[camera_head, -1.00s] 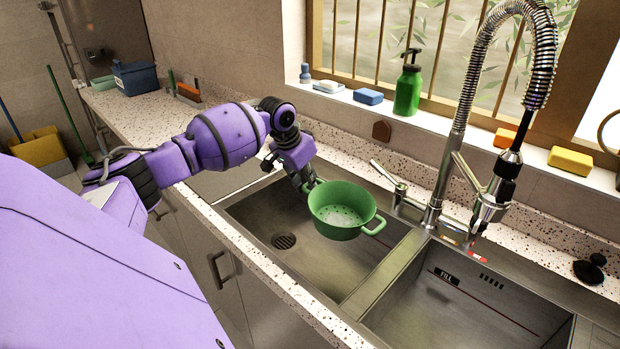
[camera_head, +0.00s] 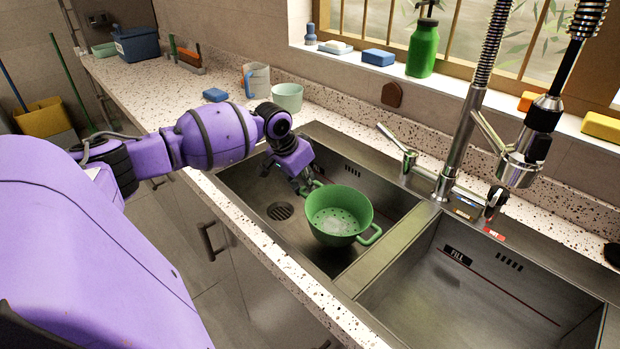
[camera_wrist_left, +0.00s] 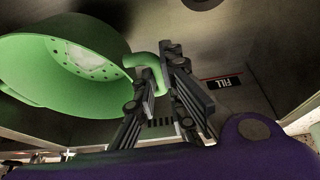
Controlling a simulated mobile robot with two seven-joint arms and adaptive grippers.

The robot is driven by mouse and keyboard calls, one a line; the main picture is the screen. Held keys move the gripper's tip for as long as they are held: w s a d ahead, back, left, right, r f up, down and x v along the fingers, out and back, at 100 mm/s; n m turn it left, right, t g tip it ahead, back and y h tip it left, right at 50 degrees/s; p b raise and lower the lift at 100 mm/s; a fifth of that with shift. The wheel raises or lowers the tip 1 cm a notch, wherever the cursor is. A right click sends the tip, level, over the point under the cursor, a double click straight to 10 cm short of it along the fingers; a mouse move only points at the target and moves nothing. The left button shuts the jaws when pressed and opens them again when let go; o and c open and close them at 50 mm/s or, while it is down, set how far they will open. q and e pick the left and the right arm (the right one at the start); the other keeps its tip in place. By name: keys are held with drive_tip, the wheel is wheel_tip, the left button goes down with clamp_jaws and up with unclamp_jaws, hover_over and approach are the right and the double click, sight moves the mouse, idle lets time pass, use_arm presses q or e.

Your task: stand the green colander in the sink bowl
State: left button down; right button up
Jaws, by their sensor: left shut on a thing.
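The green colander (camera_head: 338,218), with small holes in its base and two loop handles, is roughly upright over the left sink bowl (camera_head: 258,188). I cannot tell whether its base touches the bowl's floor. My left gripper (camera_head: 306,186) is shut on the colander's left-hand handle. In the left wrist view the handle (camera_wrist_left: 146,64) sits at the fingertips of my left gripper (camera_wrist_left: 163,72), and the colander's body (camera_wrist_left: 70,75) fills the left side. My right gripper is not in view.
A divider (camera_head: 388,250) separates the left bowl from the empty right bowl (camera_head: 450,300), labelled FILL. A tall spring faucet (camera_head: 465,130) and a lever (camera_head: 397,145) stand behind. A pale green bowl (camera_head: 287,98), mug (camera_head: 256,80) and blue sponge (camera_head: 215,95) sit on the counter.

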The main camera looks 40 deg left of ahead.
use_arm(q)
wheel_tip(320, 180, down, 2)
drive_tip(key=shift+f+b, duration=0.1)
drive_tip(key=shift+b, duration=0.25)
drive_tip(key=shift+f, duration=1.95)
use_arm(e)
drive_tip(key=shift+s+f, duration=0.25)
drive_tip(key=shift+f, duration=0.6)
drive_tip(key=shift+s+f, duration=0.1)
